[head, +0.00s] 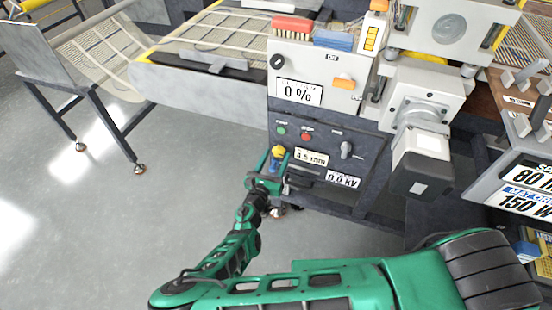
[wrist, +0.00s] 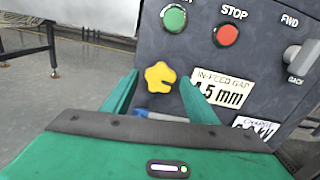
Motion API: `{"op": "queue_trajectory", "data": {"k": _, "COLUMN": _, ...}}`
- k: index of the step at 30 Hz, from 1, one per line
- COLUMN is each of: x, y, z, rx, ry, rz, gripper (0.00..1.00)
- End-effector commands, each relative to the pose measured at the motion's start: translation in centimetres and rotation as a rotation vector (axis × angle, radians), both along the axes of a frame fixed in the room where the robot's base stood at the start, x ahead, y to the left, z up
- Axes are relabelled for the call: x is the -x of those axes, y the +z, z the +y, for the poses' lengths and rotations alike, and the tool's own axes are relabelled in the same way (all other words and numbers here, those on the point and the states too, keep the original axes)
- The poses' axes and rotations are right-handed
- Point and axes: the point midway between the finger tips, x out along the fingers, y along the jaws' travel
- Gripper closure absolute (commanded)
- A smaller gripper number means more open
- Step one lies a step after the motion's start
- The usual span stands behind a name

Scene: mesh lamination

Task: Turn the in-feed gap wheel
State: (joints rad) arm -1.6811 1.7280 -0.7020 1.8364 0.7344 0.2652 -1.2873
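The in-feed gap wheel is a small yellow lobed knob (wrist: 160,77) on the dark control panel, left of the white IN-FEED GAP display (wrist: 222,88). In the head view the yellow knob (head: 278,150) shows at the panel's lower left, and the gap display (head: 311,157) reads about 4.5 mm. My green gripper (wrist: 159,82) is open, with one finger to the left and one to the right of the knob in the wrist view. Gaps show between the knob and both fingers. In the head view my gripper (head: 275,162) is at the knob; its fingertips are partly hidden.
A green button (wrist: 174,17) and a red STOP button (wrist: 226,35) sit above the knob. A FWD/BACK selector (wrist: 302,55) is to the right. A 0.0 kV display (head: 343,179) is lower right. Grey floor (head: 150,210) is open on the left.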

Motion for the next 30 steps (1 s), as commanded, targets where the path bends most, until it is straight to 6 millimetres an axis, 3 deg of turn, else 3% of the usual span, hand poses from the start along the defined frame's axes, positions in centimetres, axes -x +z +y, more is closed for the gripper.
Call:
{"op": "queue_trajectory", "data": {"k": 1, "x": 0.01, "y": 0.0, "z": 0.01, "rx": 0.0, "ry": 0.0, "rz": 0.0, "gripper": 0.6}}
{"op": "queue_trajectory", "data": {"k": 4, "x": 0.01, "y": 0.0, "z": 0.03, "rx": 0.0, "ry": 0.0, "rz": 0.0, "gripper": 0.84}}
{"op": "queue_trajectory", "data": {"k": 5, "x": 0.01, "y": 0.0, "z": 0.03, "rx": 0.0, "ry": 0.0, "rz": 0.0, "gripper": 0.87}}
{"op": "queue_trajectory", "data": {"k": 17, "x": 0.11, "y": -0.03, "z": 0.19, "rx": -0.062, "ry": 0.001, "rz": -0.02, "gripper": 0.87}}
{"op": "queue_trajectory", "data": {"k": 30, "x": 0.17, "y": -0.1, "z": 0.19, "rx": -0.386, "ry": -0.001, "rz": -0.138, "gripper": 0.86}}
